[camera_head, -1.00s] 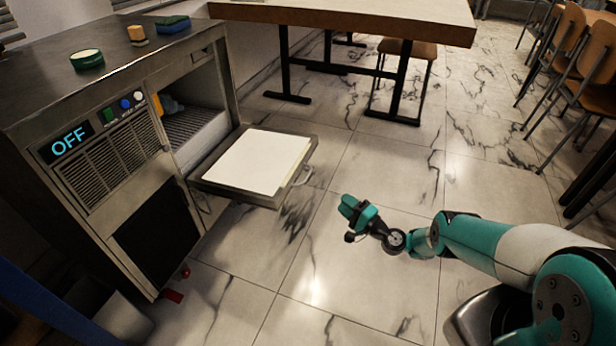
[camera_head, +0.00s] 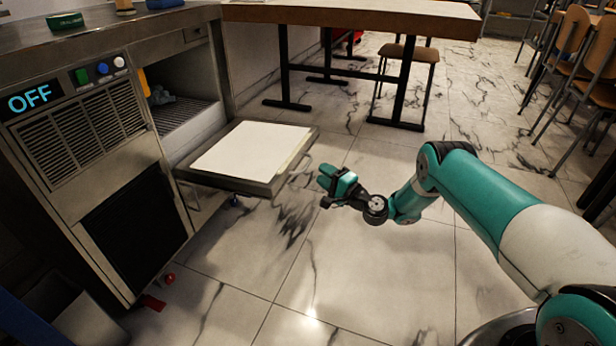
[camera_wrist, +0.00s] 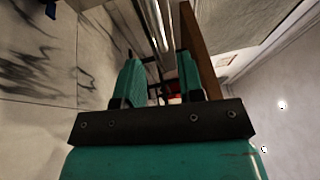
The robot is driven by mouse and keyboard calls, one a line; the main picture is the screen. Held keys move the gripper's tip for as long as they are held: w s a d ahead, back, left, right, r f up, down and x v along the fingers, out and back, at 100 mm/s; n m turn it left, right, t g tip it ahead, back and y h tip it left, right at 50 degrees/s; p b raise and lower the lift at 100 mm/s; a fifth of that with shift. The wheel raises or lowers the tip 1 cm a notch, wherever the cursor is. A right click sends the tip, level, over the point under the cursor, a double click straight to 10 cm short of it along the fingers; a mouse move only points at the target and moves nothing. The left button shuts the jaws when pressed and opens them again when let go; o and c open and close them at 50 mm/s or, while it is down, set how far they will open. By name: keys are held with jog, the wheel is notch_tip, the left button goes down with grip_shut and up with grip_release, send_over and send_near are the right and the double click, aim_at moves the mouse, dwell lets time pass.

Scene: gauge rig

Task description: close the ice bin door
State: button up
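The ice bin door (camera_head: 250,158) hangs open from the steel ice machine (camera_head: 100,130). It lies about flat, like a shelf, with its pale inner panel facing up. The bin opening (camera_head: 187,113) behind it shows a ribbed interior. My gripper (camera_head: 332,180) is just right of the door's free edge in the head view, and appears apart from it. In the wrist view my gripper's two teal fingers (camera_wrist: 160,82) stand apart with nothing held between them. A shiny metal edge (camera_wrist: 158,25) shows beyond them; I cannot tell if it belongs to the door.
The machine's display (camera_head: 31,97) reads OFF, beside several buttons. A wooden-topped table (camera_head: 350,18) and a chair (camera_head: 408,55) stand behind. More chairs (camera_head: 575,55) are at the right. A red item (camera_head: 153,303) lies on the floor by the machine. The marble floor in the middle is clear.

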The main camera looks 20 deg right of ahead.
aim_at(308, 163)
jog(key=shift+a+b+x, duration=0.2)
jog(key=shift+b+x, duration=2.75)
jog(key=shift+x, duration=0.35)
jog(key=shift+s, duration=0.15)
grip_shut()
